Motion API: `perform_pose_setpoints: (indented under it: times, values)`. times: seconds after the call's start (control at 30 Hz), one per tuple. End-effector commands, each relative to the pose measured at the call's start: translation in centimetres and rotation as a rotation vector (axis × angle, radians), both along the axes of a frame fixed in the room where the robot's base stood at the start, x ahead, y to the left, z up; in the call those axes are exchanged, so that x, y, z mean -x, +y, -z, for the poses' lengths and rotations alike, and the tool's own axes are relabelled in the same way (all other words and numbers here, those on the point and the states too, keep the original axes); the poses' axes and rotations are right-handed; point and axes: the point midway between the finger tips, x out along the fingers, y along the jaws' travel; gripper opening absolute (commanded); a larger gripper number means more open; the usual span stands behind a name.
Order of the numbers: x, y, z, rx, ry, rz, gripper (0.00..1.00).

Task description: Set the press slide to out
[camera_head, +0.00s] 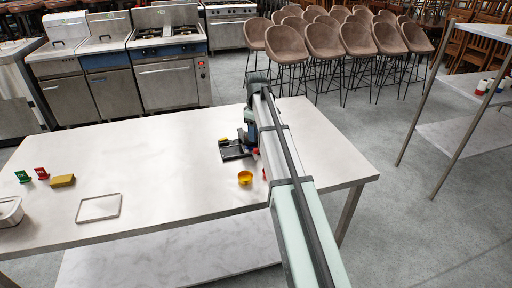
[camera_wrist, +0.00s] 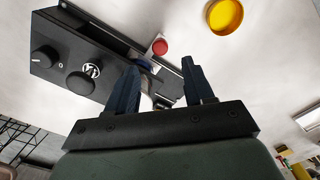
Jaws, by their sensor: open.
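A black press device (camera_head: 234,150) stands on the steel table, partly hidden by my arm in the head view. In the wrist view its dark panel (camera_wrist: 62,52) fills the upper left, with two round black knobs (camera_wrist: 80,82) and white marks. A dark rail runs from it towards my fingers, with a small blue part (camera_wrist: 143,65) near the left finger. My gripper (camera_wrist: 160,85) is open, its fingertips close to the rail's end. I cannot tell whether they touch it or which position the slide is in. In the head view my arm hides the fingers.
A yellow bowl (camera_head: 245,178) stands in front of the device, and a small red round thing (camera_wrist: 160,46) lies near the rail. The table's middle is clear.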

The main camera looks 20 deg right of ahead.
Motion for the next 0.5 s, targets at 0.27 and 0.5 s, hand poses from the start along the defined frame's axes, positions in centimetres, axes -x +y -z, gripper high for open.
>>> perform_pose_setpoints:
  times: [0.27, 0.5]
  values:
    - [0.1, 0.0, 4.6, -0.001, 0.001, 0.0, 0.52]
    - [0.0, 0.0, 6.9, 0.0, 0.0, 0.0, 0.52]
